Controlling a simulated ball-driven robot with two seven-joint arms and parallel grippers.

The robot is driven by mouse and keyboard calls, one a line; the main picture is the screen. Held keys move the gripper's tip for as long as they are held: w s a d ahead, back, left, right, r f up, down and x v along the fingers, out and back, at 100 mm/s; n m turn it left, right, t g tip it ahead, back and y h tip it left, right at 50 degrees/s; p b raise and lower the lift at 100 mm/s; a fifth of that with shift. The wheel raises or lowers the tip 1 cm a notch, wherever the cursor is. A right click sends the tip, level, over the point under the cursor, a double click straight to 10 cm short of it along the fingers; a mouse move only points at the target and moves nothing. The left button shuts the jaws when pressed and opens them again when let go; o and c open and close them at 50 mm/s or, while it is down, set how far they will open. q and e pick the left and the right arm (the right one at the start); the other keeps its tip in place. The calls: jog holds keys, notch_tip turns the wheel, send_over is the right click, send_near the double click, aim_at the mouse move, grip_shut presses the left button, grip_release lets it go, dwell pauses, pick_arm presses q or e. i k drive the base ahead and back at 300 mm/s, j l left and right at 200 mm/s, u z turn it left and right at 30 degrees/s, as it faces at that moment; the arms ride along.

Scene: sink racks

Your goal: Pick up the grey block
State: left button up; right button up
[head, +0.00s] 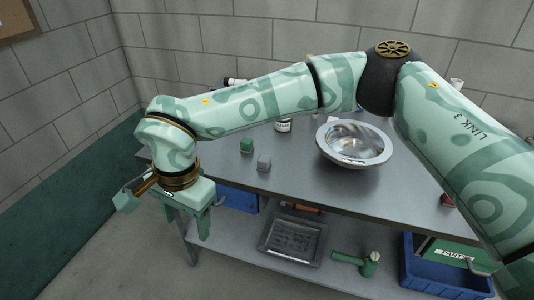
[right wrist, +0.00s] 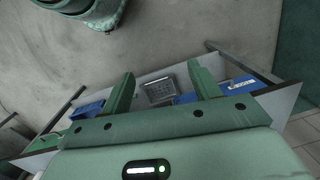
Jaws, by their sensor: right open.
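The grey block (head: 263,163) is a small cube on the grey metal tabletop, near the front edge and left of the metal bowl. My right gripper (head: 187,224) is at the left end of the table, in front of its edge, left of and nearer than the grey block. Its two fingers point down, apart from each other, with nothing between them. In the right wrist view the open fingers (right wrist: 162,88) show against the floor and lower shelf, and I do not see the grey block there. My left gripper is not in view.
A green block (head: 246,145) sits just behind the grey one. A tray (head: 293,241) and a green tool (head: 360,262) lie on the lower shelf. A blue bin (head: 433,270) is right.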

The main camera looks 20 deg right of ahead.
aim_at(264, 162)
jog(key=i+l, duration=0.95)
jog(key=l, duration=0.2)
